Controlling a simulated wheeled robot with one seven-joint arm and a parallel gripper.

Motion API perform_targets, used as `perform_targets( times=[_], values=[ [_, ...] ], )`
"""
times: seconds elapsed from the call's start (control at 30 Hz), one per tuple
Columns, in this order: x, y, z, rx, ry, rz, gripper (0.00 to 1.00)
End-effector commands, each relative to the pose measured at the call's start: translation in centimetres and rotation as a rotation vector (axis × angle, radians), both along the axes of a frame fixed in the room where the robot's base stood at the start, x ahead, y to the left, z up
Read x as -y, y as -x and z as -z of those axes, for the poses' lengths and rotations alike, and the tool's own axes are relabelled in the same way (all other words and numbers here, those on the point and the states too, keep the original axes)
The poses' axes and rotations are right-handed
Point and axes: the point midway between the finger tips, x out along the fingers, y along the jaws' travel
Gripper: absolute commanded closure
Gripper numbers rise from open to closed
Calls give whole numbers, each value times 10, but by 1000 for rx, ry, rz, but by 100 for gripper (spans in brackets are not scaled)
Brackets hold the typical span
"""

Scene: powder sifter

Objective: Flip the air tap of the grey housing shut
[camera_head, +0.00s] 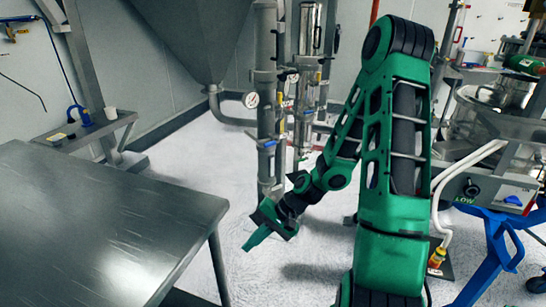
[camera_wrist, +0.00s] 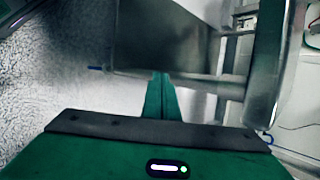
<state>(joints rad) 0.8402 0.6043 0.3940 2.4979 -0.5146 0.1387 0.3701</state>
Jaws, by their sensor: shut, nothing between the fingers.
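The grey housing (camera_head: 265,45) is a tall matt column behind my arm in the head view, beside a shinier steel column (camera_head: 309,30). A round gauge (camera_head: 251,100) sits on its left side. A small blue handle (camera_head: 269,143) shows lower on the grey column; I cannot tell for sure whether it is the air tap, or how it is set. My gripper (camera_head: 248,242) is low over the floor, in front of and below the columns, apart from them. In the wrist view its green fingers (camera_wrist: 161,80) are together and empty. I cannot identify the tap there.
A steel table (camera_head: 90,230) fills the lower left, its right edge close to my gripper. A small side table (camera_head: 90,130) stands behind it. A blue frame (camera_head: 495,260) and machinery stand at right. Pale floor (camera_head: 190,150) is clear between table and columns.

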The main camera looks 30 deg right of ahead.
Motion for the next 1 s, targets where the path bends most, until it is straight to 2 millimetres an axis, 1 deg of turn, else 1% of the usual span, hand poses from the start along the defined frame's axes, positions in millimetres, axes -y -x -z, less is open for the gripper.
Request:
perform_targets(
  times=[0.03, 0.13, 0.27, 0.37, 0.47, 0.57, 0.67, 0.83, 0.9, 1.0],
  values=[
    [-1, -3, 5, -12, -67, 58, 100],
    [-2, -14, 7, -23, -191, 169, 100],
    [2, -30, 3, -29, -361, 319, 100],
    [10, -44, -3, -30, -496, 440, 100],
    [24, -59, -13, -26, -636, 564, 100],
    [44, -73, -25, -16, -780, 690, 100],
    [70, -86, -38, -2, -929, 815, 100],
    [129, -100, -60, 34, -1192, 1022, 100],
    [155, -101, -68, 51, -1291, 1097, 100],
    [188, -101, -76, 75, -1414, 1181, 100]
  ],
)
